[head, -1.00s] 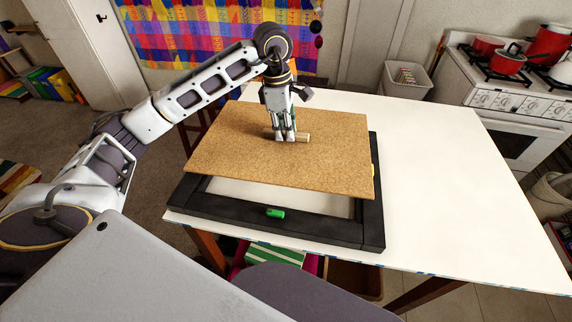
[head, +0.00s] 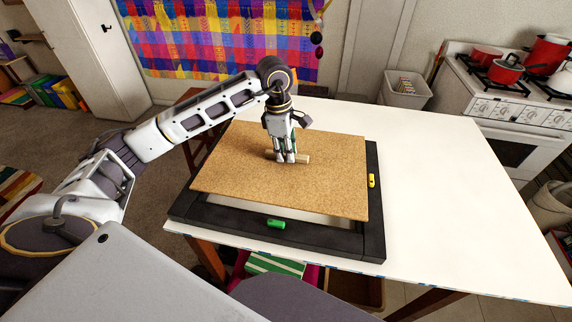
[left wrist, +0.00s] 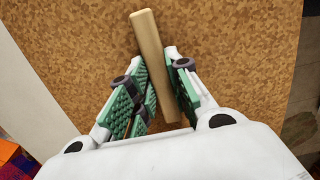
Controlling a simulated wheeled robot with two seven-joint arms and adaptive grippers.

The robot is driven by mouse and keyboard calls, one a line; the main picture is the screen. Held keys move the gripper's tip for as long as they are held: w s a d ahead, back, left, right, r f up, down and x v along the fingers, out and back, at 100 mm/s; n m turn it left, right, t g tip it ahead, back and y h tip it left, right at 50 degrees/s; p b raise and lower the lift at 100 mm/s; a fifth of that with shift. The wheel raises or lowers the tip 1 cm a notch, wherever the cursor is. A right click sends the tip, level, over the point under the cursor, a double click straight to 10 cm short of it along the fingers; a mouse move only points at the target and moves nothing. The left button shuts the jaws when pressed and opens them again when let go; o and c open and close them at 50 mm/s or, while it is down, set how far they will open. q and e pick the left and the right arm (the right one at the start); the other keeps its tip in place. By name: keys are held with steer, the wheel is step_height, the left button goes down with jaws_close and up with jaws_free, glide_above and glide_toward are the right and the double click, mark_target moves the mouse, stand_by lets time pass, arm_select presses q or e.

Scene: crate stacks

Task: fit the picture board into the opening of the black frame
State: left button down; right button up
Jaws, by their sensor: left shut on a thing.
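The picture board (head: 232,168) is a brown, cork-like panel with a pale wooden bar handle (head: 302,159) on top. My left gripper (head: 285,158) is shut on the handle and holds the board. In the left wrist view the handle (left wrist: 148,45) lies between the two green finger pads, with the board (left wrist: 230,50) behind it. The black frame (head: 374,210) lies on the table under the board. The board is over the opening, covering most of it, and a pale strip of the opening shows along the near side. The board's far edges hide part of the frame. My right gripper is not in view.
A green piece (head: 276,224) sits on the frame's near bar and a yellow piece (head: 371,180) on its right bar. The white table (head: 450,200) is bare to the right of the frame. A stove (head: 500,110) stands beyond.

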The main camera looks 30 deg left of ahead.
mark_target(286, 165)
arm_select(q)
steer(key=shift+f, duration=1.1)
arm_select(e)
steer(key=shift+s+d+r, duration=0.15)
arm_select(q)
steer(key=shift+f+p, duration=0.35)
steer(key=shift+f, duration=1.3)
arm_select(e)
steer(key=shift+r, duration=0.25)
arm_select(q)
steer(key=shift+f, duration=0.1)
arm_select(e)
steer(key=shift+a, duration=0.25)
arm_select(q)
steer(key=shift+f, duration=0.15)
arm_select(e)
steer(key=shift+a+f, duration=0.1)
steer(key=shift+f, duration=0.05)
arm_select(q)
steer(key=c, duration=1.3)
jaws_free()
steer(key=shift+c, duration=0.2)
